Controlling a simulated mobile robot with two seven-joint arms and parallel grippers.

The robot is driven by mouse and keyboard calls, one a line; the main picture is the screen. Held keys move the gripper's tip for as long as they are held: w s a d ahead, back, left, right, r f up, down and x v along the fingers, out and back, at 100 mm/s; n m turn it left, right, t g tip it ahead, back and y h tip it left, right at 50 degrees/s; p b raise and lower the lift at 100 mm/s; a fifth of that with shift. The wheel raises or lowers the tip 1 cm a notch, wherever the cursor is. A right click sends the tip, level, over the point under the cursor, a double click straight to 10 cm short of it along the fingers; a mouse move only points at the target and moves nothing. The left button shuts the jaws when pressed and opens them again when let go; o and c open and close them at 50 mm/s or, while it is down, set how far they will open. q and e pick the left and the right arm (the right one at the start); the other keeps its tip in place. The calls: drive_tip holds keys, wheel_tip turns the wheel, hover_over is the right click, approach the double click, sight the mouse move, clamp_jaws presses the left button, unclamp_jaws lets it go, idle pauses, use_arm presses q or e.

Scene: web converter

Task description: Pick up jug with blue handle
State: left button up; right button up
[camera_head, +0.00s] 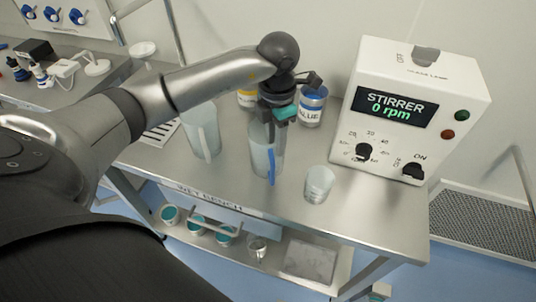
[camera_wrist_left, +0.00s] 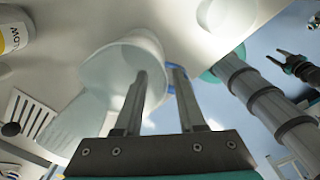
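The jug with the blue handle (camera_head: 258,150) stands upright on the bench, a translucent vessel with its blue handle (camera_head: 271,166) facing the front. My left gripper (camera_head: 277,122) is at the top of this jug and hides part of its rim. In the left wrist view the two fingers (camera_wrist_left: 160,75) are apart. The pale jug (camera_wrist_left: 112,70) lies behind the left finger, and a bit of blue handle (camera_wrist_left: 170,67) shows beside the right fingertip. Contact cannot be told. A dark gripper-like part (camera_wrist_left: 298,66), probably my right gripper, is at the right edge there.
A similar jug with a pale handle (camera_head: 203,138) stands close on the left. A small clear beaker (camera_head: 319,184) is at the front right. A blue-labelled jar (camera_head: 312,107) and a yellow-labelled jar (camera_head: 247,98) stand behind. The stirrer box (camera_head: 415,105) is on the right.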

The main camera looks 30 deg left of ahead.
sight(276, 158)
use_arm(q)
drive_tip(key=f, duration=0.4)
drive_tip(key=shift+s+d+f, duration=0.15)
drive_tip(key=shift+s+d, duration=0.1)
drive_tip(key=shift+s, duration=0.1)
drive_tip(key=shift+f, duration=0.5)
clamp_jaws()
drive_tip(key=shift+s+d, duration=0.1)
idle(0.6)
